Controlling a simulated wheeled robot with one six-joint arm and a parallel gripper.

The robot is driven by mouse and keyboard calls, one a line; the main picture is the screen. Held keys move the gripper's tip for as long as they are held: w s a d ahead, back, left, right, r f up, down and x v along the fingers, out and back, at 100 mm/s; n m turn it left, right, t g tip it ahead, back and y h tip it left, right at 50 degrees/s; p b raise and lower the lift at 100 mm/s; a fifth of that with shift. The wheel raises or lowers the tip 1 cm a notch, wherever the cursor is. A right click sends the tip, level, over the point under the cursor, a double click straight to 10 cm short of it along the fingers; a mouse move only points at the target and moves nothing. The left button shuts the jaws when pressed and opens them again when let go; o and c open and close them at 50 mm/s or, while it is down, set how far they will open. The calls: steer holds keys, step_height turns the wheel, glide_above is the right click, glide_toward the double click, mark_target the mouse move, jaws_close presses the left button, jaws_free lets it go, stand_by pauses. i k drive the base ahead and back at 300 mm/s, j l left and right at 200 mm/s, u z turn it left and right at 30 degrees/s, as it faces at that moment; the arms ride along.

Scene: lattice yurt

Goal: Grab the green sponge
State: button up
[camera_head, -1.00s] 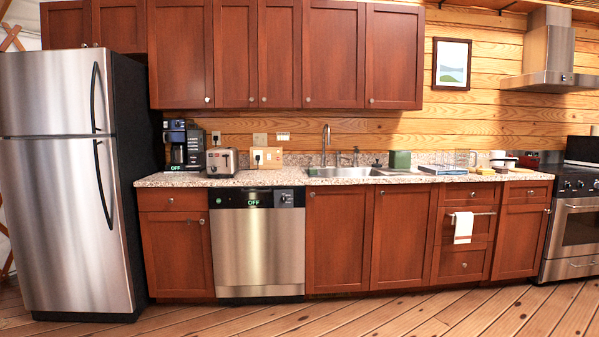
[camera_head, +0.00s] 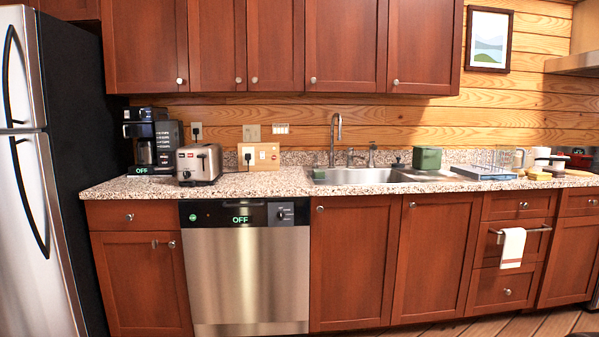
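A small green item (camera_head: 319,173), which looks like a sponge, lies at the left rim of the sink (camera_head: 362,177) on the counter. A larger dark green block-shaped item (camera_head: 427,158) stands at the sink's right side; I cannot tell exactly what it is. My gripper is not in view.
The speckled counter (camera_head: 262,184) also holds a coffee maker (camera_head: 152,140), a toaster (camera_head: 198,164) and a blue-grey rack (camera_head: 483,172). A faucet (camera_head: 336,138) rises behind the sink. A fridge (camera_head: 28,200) stands left. Upper cabinets (camera_head: 345,45) hang above.

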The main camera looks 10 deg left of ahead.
mark_target(317, 173)
steer(key=i+u, duration=0.15)
steer(key=i, duration=0.6)
steer(key=i+u, duration=0.2)
steer(key=i, duration=0.55)
